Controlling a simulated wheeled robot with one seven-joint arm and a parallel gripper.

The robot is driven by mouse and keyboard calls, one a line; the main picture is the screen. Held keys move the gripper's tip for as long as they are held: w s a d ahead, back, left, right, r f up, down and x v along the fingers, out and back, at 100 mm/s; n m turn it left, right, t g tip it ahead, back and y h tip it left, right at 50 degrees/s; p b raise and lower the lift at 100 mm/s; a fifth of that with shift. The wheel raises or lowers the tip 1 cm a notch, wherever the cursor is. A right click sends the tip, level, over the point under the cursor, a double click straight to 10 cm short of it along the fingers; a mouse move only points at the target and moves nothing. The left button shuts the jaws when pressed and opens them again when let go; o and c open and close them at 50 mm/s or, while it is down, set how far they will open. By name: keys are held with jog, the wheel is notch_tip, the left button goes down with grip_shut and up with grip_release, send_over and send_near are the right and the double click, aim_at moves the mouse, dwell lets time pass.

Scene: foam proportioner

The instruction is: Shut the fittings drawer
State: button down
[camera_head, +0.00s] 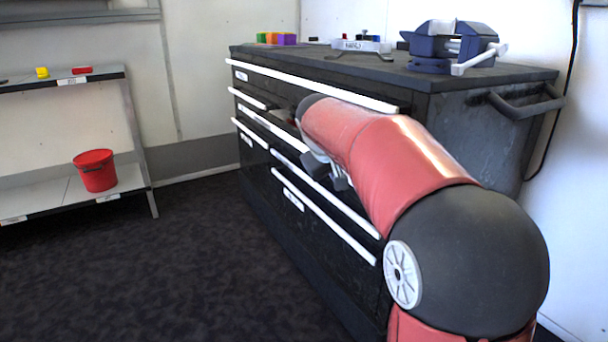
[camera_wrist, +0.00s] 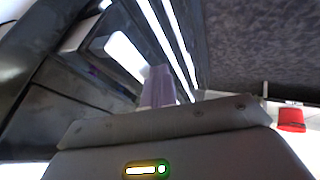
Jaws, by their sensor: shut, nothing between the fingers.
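The black drawer cabinet (camera_head: 300,235) has several drawers with long white handles. One drawer in the second row (camera_head: 268,122) looks pulled out a little, with small things showing behind its front; I cannot read its label. My arm hides much of its right part. My gripper (camera_head: 340,184) is beside the drawer fronts, partly hidden by my arm. In the wrist view my gripper (camera_wrist: 159,82) is shut and empty, its fingers pointing along the white handles (camera_wrist: 125,55). I cannot tell whether the fingers touch a drawer front.
A blue vise (camera_head: 448,46) and colored bins (camera_head: 277,38) stand on the cabinet top. A shelf (camera_head: 62,82) with a red bucket (camera_head: 96,171) is at the left; the bucket also shows in the wrist view (camera_wrist: 291,120). The dark floor (camera_head: 170,260) between is clear.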

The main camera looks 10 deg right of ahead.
jog(key=d+p, duration=0.1)
jog(key=d, duration=0.1)
jog(key=w+d, duration=0.1)
jog(key=d, duration=0.2)
jog(key=w+d+p, duration=0.1)
jog(key=d, duration=0.2)
jog(key=shift+w+d+p, duration=0.2)
jog(key=shift+d+p, duration=0.05)
jog(key=shift+p, duration=0.05)
jog(key=shift+r, duration=0.1)
